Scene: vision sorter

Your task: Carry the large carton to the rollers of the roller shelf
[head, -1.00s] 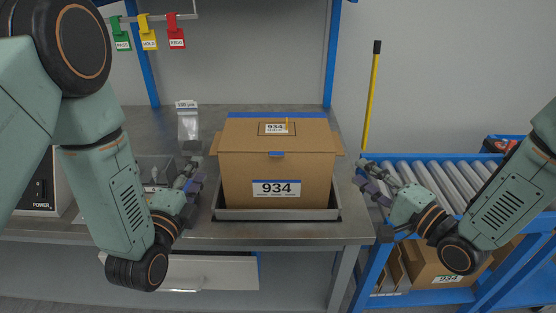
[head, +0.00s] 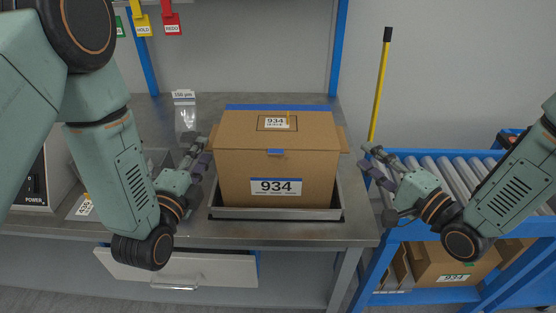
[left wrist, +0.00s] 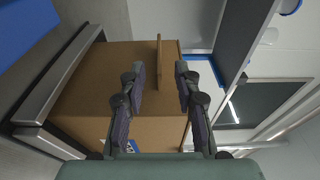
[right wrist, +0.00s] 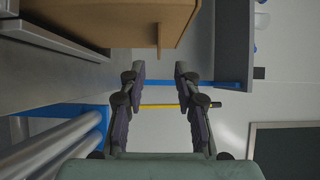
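The large carton (head: 240,170), brown and labelled 934, sits upright in a shallow grey metal tray (head: 275,214) on the bench. A flap sticks out from each side near its top. My left gripper (head: 202,151) is open beside the carton's left side. In the left wrist view the left flap (left wrist: 158,62) stands ahead, between the lines of the spread fingers (left wrist: 160,75); contact is not clear. My right gripper (head: 365,157) is open and empty, apart from the carton's right side. The right wrist view shows the right flap (right wrist: 160,40) above its fingers. The roller shelf's grey rollers (head: 450,172) lie to the right.
The grey bench (head: 358,228) ends just right of the tray, with a gap before the blue shelf frame. Another carton (head: 440,265) is on the lower shelf. A yellow pole (head: 381,90) stands behind. A bag (head: 186,118) and a power box (head: 36,185) are at left.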

